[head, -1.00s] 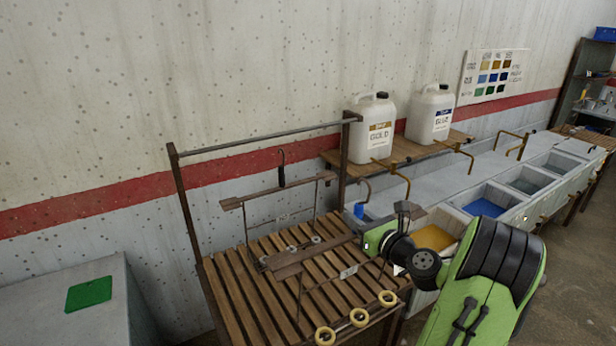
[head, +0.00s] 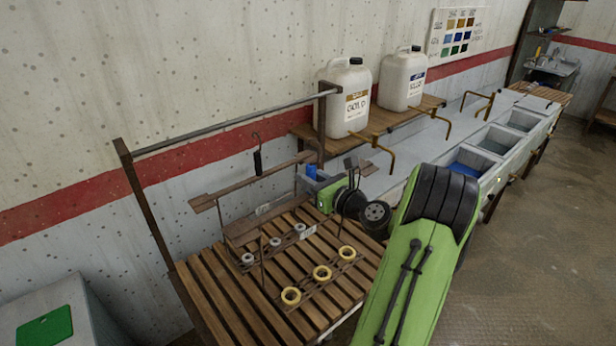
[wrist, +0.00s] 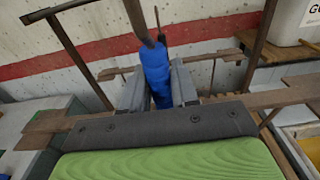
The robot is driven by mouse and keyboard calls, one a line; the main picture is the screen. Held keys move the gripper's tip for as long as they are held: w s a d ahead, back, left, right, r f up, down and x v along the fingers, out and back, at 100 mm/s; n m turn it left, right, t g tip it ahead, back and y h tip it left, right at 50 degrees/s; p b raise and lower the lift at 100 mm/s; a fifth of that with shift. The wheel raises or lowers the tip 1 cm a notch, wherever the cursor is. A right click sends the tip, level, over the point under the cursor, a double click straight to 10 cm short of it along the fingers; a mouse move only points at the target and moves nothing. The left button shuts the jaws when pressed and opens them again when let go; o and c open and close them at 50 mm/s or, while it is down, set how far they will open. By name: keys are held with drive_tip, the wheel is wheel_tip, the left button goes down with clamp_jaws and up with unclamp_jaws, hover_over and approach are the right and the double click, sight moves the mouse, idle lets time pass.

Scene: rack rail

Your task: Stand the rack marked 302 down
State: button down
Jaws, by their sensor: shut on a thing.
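My gripper (head: 328,190) is shut on the blue grip (wrist: 157,75) of a rack; a bit of the blue also shows in the head view (head: 312,172). This rack's brown crossbar (wrist: 270,100) runs across below the jaws in the wrist view.
A metal rail (head: 235,123) on posts spans above the bench. White jugs marked gold (head: 345,100) and blue (head: 402,80) stand on a shelf at right, beside a row of tanks (head: 500,140). Bare slats show at the bench's left front.

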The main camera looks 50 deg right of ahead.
wheel_tip(320, 180, down, 7)
drive_tip(key=b, duration=0.7)
drive_tip(key=shift+w+f, duration=0.15)
drive_tip(key=shift+f, duration=0.25)
unclamp_jaws()
drive_tip(key=shift+f, duration=0.1)
idle(0.5)
idle(0.7)
drive_tip(key=s+a+b, duration=0.1)
drive_tip(key=s, duration=1.1)
drive_tip(key=shift+a, duration=0.2)
idle(0.7)
idle(0.4)
